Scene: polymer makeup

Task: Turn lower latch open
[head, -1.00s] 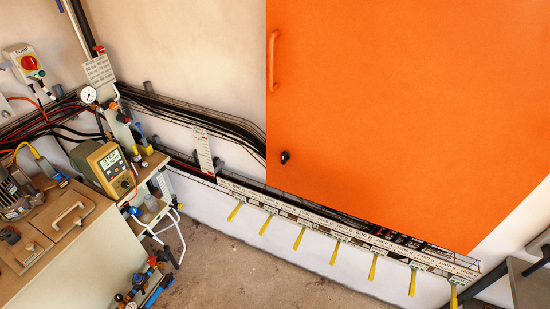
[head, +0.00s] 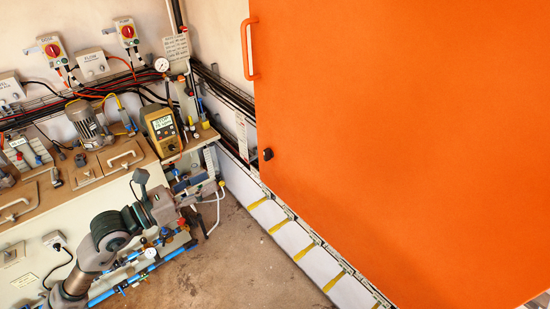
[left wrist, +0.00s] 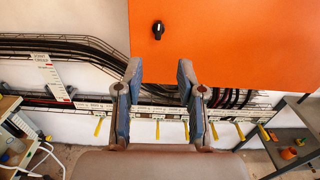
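The orange door (head: 400,130) fills the right of the head view. Its lower latch, a small black knob (head: 268,154), sits near the door's left edge, below the orange handle (head: 250,48). In the left wrist view the black latch (left wrist: 158,29) is at the top centre on the orange panel (left wrist: 225,45), with its pale mark upright. My left gripper (head: 205,192) is left of and below the latch, apart from it. In the left wrist view its two fingers (left wrist: 158,85) are spread with nothing between them. My right gripper is not in view.
A workbench (head: 75,195) with a yellow meter (head: 162,130), a motor (head: 88,122) and pipes stands at the left. Black cables run along the wall behind. Yellow-tagged strips line the wall base. A grey shelf (left wrist: 285,145) stands at the right in the left wrist view.

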